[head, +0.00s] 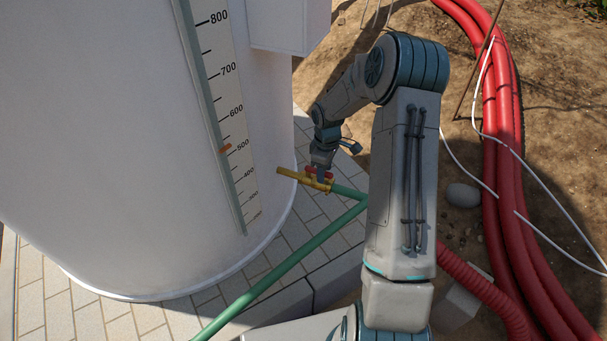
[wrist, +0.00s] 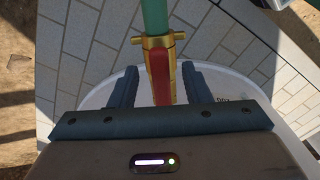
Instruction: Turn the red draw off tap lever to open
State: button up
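The red lever (head: 325,174) sits on top of a brass tap (head: 288,174) that sticks out from the side of the white tank. The lever lies roughly in line with the tap body. My gripper (head: 320,165) is at the lever from above. In the wrist view the lever (wrist: 159,75) runs between the two fingers of my gripper (wrist: 160,80), with a visible gap on each side. The gripper is open and not closed on it. The brass tap (wrist: 152,42) has a cross-piece beyond the lever. The lever's near end is hidden behind my gripper body.
A green hose (head: 280,268) runs from the tap across the paving. The white tank (head: 110,150) fills the left, with a level scale (head: 222,90) and an orange marker near 500. Thick red hoses (head: 505,150), a white cable and a grey stone (head: 463,195) lie on the dirt at right.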

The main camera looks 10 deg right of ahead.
jog(key=o, duration=0.5)
notch_tip(320, 180, up, 7)
jog(key=p, duration=0.5)
notch_tip(320, 180, up, 8)
jog(key=shift+f, duration=0.25)
